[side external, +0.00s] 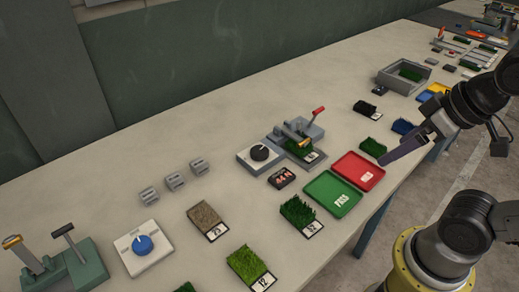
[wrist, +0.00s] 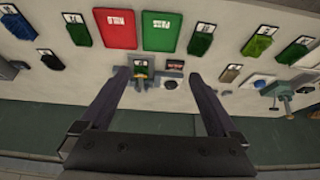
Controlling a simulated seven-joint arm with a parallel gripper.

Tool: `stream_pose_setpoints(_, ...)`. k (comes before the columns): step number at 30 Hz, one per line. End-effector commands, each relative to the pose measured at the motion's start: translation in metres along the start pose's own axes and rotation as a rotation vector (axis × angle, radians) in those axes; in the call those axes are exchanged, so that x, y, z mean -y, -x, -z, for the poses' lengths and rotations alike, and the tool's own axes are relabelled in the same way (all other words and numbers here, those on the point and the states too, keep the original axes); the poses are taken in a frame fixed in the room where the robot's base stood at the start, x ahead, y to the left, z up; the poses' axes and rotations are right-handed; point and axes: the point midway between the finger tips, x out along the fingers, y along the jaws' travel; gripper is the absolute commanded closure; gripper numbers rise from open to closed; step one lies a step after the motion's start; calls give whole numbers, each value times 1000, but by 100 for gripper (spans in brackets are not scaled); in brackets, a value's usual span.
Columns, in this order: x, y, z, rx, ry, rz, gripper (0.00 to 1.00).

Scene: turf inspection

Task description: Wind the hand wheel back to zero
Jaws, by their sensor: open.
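A round black knob (side external: 260,152) sits on a pale plate beside a grey fixture (side external: 303,135) with a red-tipped lever and a turf sample. A round blue knob (side external: 144,244) sits on a white marked plate (side external: 128,252) at lower left. I cannot tell which knob is the hand wheel, and neither reading is legible. My gripper (side external: 384,160) is open and empty, above the bench's right side, apart from both knobs. In the wrist view, the open fingers of my gripper (wrist: 158,75) frame the fixture (wrist: 143,68) and the black knob (wrist: 170,84).
A green tray (side external: 333,207) and a red tray (side external: 376,171) lie in front of the fixture. A small display (side external: 281,178) stands beside it. Turf samples (side external: 248,262) are spread along the bench. A green lever device (side external: 66,260) stands at lower left. Bare bench lies behind the fixture.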

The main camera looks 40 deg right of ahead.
Motion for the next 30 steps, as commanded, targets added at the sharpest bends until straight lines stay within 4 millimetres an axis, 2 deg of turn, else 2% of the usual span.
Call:
stream_pose_setpoints(5, 0, 1, -2, 15, -105, -1, 4)
stream_pose_setpoints(8, 0, 15, 11, -5, -224, 1, 4)
stream_pose_setpoints(12, 1, 31, 47, 4, -408, 1, 4)
stream_pose_setpoints(18, 5, 38, 106, 57, -633, -10, 4)
stream_pose_setpoints(23, 12, 26, 161, 120, -803, -37, 4)
stream_pose_setpoints(26, 17, 8, 194, 163, -893, -61, 4)
stream_pose_setpoints(30, 27, -26, 234, 224, -994, -103, 4)
